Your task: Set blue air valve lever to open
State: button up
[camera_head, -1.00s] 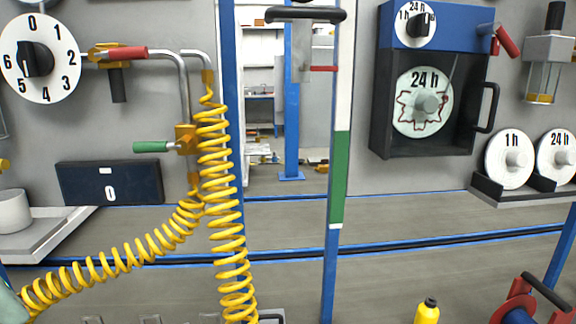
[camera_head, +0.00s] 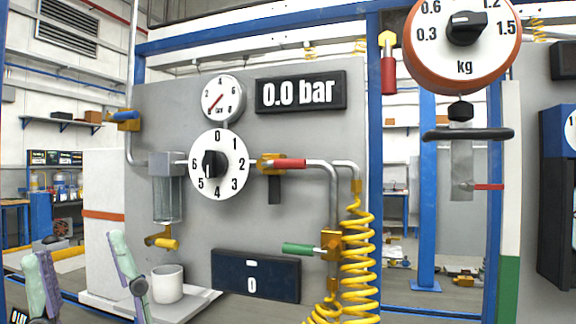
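The blue air valve lever (camera_head: 126,115) sits on a brass valve at the upper left of the grey panel, on the pipe. The lever lies roughly level, across the upright pipe. My gripper (camera_head: 80,249) is at the lower left, with two pale green and purple fingers spread wide apart. Nothing shows held between them. It is well below the lever in the picture and apart from it.
A glass-bowl filter (camera_head: 168,198), a 0–6 dial (camera_head: 219,165), a gauge (camera_head: 222,98) and a "0.0 bar" display (camera_head: 301,92) are on the panel. A red-handled valve (camera_head: 290,163), a green-handled valve (camera_head: 299,249) and a yellow coiled hose (camera_head: 358,255) are to the right. A white cup (camera_head: 167,284) stands on a shelf.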

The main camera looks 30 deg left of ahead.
aim_at(118, 118)
jog(key=u, duration=1.75)
